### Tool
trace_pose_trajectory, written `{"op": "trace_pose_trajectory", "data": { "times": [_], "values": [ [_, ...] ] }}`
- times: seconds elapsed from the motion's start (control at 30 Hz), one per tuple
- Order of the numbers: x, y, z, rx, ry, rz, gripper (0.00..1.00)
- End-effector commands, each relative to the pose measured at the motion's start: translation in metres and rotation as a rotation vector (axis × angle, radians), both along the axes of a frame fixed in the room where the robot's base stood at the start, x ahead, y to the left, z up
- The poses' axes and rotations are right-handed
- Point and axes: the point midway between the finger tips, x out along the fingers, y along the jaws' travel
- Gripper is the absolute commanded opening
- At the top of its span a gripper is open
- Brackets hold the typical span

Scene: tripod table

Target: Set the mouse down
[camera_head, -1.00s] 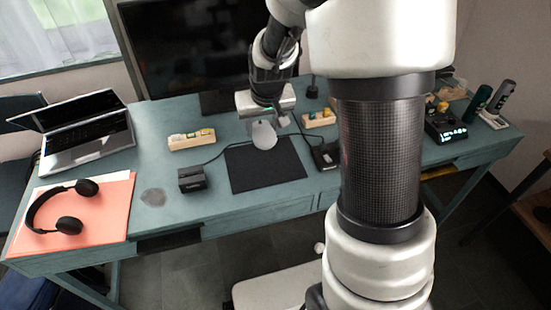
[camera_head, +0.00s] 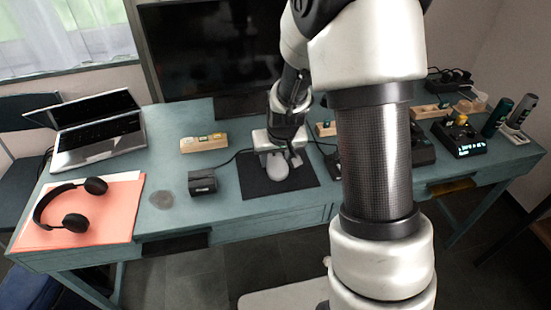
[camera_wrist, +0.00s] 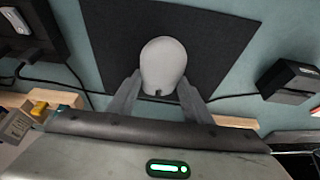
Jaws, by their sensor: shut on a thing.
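A light grey mouse (camera_head: 277,169) is held over the black mouse pad (camera_head: 256,186) on the teal table. My gripper (camera_head: 277,158) is shut on the mouse from the table's far side. In the wrist view the mouse (camera_wrist: 163,66) sits between the two fingers of my gripper (camera_wrist: 160,92), with the pad (camera_wrist: 215,38) behind it. I cannot tell whether the mouse touches the pad or is just above it.
A small black box (camera_head: 202,182) stands left of the pad. A wooden block organizer (camera_head: 203,143) lies behind it. Headphones (camera_head: 70,205) and a laptop (camera_head: 95,140) are at the left. A monitor (camera_head: 208,50) stands behind my gripper.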

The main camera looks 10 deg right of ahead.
Motion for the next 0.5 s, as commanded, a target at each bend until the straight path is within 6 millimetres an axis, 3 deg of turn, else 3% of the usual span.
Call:
{"op": "trace_pose_trajectory", "data": {
  "times": [0.1,0.13,0.23,0.5],
  "values": [
    [0.0001,0.0,-0.0044,0.0,0.0,0.0,0.22],
    [0.0001,0.0,-0.0041,0.0,0.0,0.0,0.47],
    [0.0,0.0,-0.0029,0.0,0.0,0.0,0.64],
    [0.0,0.0,-0.0025,0.0,0.0,0.0,0.64]
  ]
}}
